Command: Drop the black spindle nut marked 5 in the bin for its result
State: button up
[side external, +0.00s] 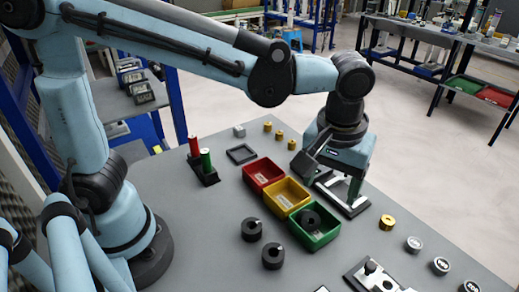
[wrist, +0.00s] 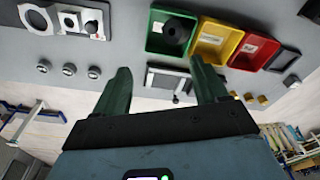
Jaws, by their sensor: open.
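A black spindle nut (side external: 310,219) lies inside the green bin (side external: 325,239), and it also shows in the wrist view (wrist: 175,33). Two more black nuts stand on the table in front of the bins, one farther back (side external: 251,229) and one nearer (side external: 273,257). I cannot read a number on any of them. The yellow bin (side external: 276,202) and red bin (side external: 252,183) continue the row. My gripper (side external: 341,187) is open and empty, above a grey fixture plate (side external: 355,211) right of the bins; its fingers (wrist: 158,68) are spread in the wrist view.
Several brass pieces (side external: 280,135) and a black frame (side external: 241,153) are at the back. Silver cylinders (side external: 440,265) and a plate fixture (side external: 360,276) are at the front right.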

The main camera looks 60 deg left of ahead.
notch_tip(320, 180, up, 8)
jog(key=shift+s+d, duration=0.15)
jog(key=shift+s, duration=0.3)
jog(key=shift+f, duration=0.15)
jog(key=s+a+f+m+t, duration=0.1)
jog(key=a+f+m+t, duration=0.1)
jog(key=a, duration=0.7)
jog(key=s+a+f+m+t, duration=0.2)
jog(key=a+f+t, duration=0.2)
jog(key=a, duration=0.5)
jog(key=shift+f+m+h, duration=0.3)
jog(key=shift+f, duration=0.55)
